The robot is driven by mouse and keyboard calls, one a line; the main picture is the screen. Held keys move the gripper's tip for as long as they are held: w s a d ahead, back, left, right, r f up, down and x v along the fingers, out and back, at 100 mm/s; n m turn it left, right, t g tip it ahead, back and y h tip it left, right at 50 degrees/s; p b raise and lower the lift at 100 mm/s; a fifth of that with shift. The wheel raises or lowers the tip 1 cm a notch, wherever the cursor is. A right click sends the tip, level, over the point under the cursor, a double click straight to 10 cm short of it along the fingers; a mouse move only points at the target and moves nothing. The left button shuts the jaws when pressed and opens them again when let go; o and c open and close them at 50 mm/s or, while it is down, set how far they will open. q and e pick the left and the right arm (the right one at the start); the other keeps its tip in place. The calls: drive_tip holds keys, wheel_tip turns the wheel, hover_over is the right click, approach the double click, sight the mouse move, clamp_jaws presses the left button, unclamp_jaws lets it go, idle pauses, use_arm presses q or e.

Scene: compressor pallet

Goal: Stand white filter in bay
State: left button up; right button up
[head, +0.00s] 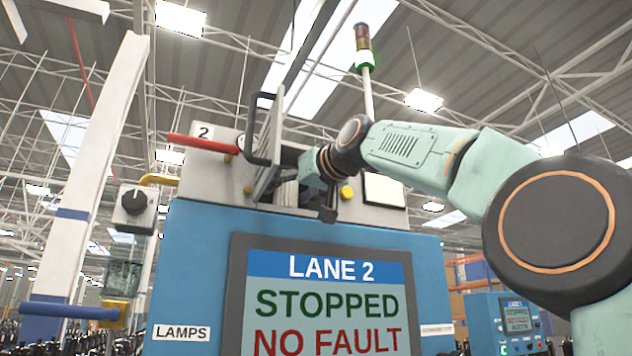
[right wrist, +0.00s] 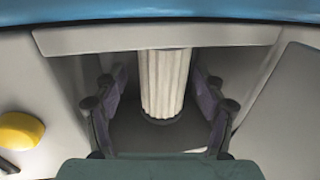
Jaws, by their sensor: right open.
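The white pleated filter (right wrist: 165,84) shows in the right wrist view inside the grey-walled bay (right wrist: 130,138). One end is at a dark round base, and the other runs under a pale edge at the top of the picture. My right gripper (right wrist: 160,80) is open, with one dark finger on each side of the filter and a visible gap on both sides. In the head view my right gripper (head: 328,205) is at the bay opening on top of the blue machine, mostly hidden. My left gripper is not in view.
The bay's door (head: 268,185) stands open with a black handle (head: 262,130). A red lever (head: 203,144) juts out left of it. The blue machine's screen (head: 325,300) reads LANE 2 STOPPED NO FAULT. A signal lamp (head: 364,47) rises behind. A yellow knob (right wrist: 20,130) sits beside the bay.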

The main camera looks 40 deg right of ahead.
drive_tip(key=s+b, duration=0.6)
drive_tip(key=s, duration=0.4)
drive_tip(key=shift+s+a+b, duration=0.25)
drive_tip(key=shift+s+b, duration=0.15)
drive_tip(key=shift+w+d, duration=0.1)
